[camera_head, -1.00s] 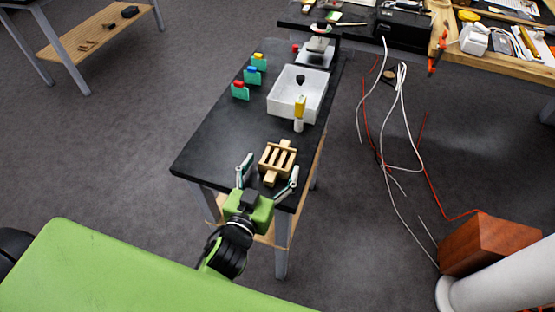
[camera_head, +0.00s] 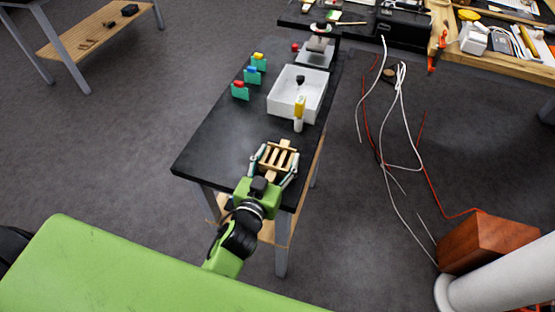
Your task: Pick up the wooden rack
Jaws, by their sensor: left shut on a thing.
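The wooden rack (camera_head: 278,158) is a pale slatted piece at the near end of the black table. My left gripper (camera_head: 273,165) reaches in from the near side, with one finger at each side of the rack. It is shut on the rack. The gripper's green body covers the rack's near end. I cannot tell whether the rack touches the tabletop. My right gripper is not in view.
The black table (camera_head: 215,148) also holds a white bin (camera_head: 282,105), a yellow-capped bottle (camera_head: 299,112) and several teal holders (camera_head: 240,91) with coloured tops. Loose cables (camera_head: 385,150) lie on the floor to the right, near a brown box (camera_head: 485,243).

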